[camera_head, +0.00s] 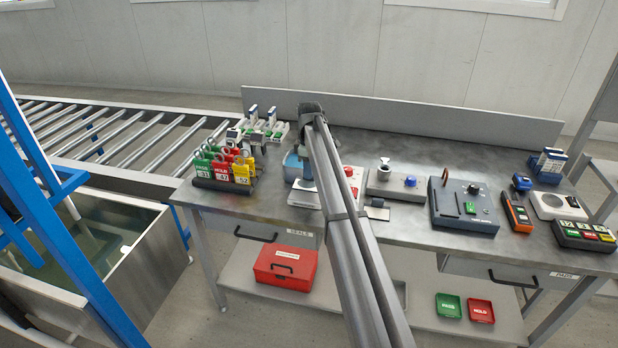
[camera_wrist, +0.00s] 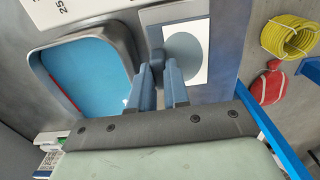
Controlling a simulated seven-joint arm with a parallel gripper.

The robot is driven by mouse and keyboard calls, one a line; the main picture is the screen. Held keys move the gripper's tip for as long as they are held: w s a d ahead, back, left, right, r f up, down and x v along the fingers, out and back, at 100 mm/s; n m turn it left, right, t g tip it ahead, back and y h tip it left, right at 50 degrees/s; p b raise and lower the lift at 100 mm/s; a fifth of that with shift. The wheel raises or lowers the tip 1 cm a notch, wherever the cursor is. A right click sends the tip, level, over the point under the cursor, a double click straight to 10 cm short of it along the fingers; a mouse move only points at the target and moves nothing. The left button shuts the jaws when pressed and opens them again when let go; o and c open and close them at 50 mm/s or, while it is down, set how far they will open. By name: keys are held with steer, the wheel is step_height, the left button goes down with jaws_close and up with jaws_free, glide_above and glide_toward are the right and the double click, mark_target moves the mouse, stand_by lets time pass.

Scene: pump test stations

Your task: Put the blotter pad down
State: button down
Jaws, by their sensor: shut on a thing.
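In the wrist view my gripper (camera_wrist: 158,84) has its two blue-grey fingers closed around a small dark blue-grey grip, which I take to be part of the blotter pad (camera_wrist: 158,64). Only this small part shows; I cannot tell whether the pad touches anything below. Just beyond the fingers is a grey plate with a white square and a grey disc (camera_wrist: 183,52). A grey-rimmed tray with a blue inside (camera_wrist: 92,72) is to the left of the fingers.
In the head view, red, green and yellow tagged holders (camera_head: 225,168) stand at the bench's left. A grey fixture block (camera_head: 398,184) and a dark panel (camera_head: 463,206) are to the right. Bare steel bench (camera_head: 385,145) shows at the back. A yellow coil (camera_wrist: 288,37) shows in the wrist view.

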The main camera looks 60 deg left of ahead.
steer(key=shift+f, duration=1.6)
steer(key=shift+f, duration=0.15)
steer(key=c, duration=1.1)
jaws_free()
step_height(320, 180, up, 12)
steer(key=shift+r, duration=0.2)
